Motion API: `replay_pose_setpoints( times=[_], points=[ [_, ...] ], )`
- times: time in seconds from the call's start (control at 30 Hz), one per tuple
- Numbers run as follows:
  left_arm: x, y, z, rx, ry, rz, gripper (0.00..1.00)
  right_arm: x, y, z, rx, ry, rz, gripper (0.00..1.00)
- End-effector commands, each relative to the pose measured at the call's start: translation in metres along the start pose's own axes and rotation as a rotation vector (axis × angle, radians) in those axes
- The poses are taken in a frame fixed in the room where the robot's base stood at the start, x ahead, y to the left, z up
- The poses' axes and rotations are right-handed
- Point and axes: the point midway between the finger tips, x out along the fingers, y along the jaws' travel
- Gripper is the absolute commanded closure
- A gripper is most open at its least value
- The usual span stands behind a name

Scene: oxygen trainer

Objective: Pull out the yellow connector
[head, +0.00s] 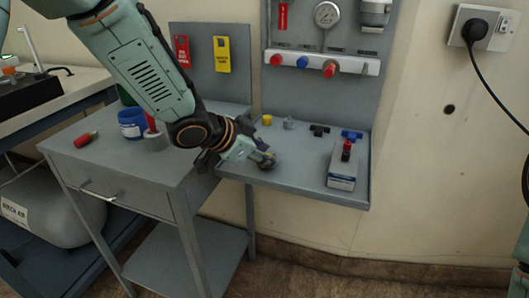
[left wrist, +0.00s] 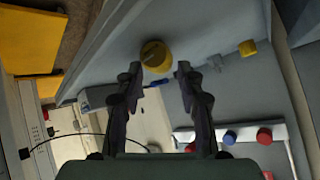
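A round yellow piece with a dark centre (left wrist: 155,56) shows in the left wrist view just beyond and between the fingertips of my left gripper (left wrist: 159,68). The fingers are apart, with no clear contact on it. In the head view my left gripper (head: 258,157) is low over the grey shelf (head: 300,177), and its fingers partly hide the piece at its tip. A smaller yellow connector (head: 267,120) stands at the back left of the shelf; a yellow piece also shows at the upper right of the left wrist view (left wrist: 247,48). My right gripper is out of view.
A grey fitting (head: 289,123), black tee (head: 319,130) and blue tee (head: 352,135) lie along the shelf's back. A grey box (head: 342,170) stands at its right. A rail with red and blue knobs (head: 302,62) is above. The cabinet (head: 120,165) is left. The shelf's front middle is clear.

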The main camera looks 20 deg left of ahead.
Motion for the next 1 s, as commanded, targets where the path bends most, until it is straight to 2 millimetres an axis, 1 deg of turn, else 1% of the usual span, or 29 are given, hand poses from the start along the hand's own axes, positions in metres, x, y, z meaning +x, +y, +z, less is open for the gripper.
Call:
replay_pose_setpoints(
  times=[0.03,0.13,0.4,0.53,0.67,0.8,1.0],
  points=[
    [0.000,0.000,0.000,0.000,0.000,0.000,0.55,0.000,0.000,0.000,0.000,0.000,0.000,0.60],
    [0.000,0.000,0.000,0.000,0.000,0.000,0.47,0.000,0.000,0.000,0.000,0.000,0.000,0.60],
    [0.000,0.000,0.000,0.000,0.000,0.000,0.47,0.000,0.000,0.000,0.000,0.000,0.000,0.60],
    [-0.007,-0.001,0.000,-0.002,0.000,-0.001,0.47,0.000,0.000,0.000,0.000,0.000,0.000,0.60],
    [-0.026,-0.001,-0.001,-0.005,0.003,-0.002,0.47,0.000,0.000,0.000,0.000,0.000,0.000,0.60],
    [-0.052,-0.001,-0.001,-0.006,0.005,-0.002,0.47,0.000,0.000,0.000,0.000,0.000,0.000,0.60],
    [-0.085,-0.001,-0.002,-0.004,0.005,-0.002,0.47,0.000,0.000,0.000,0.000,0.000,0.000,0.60]
  ],
)
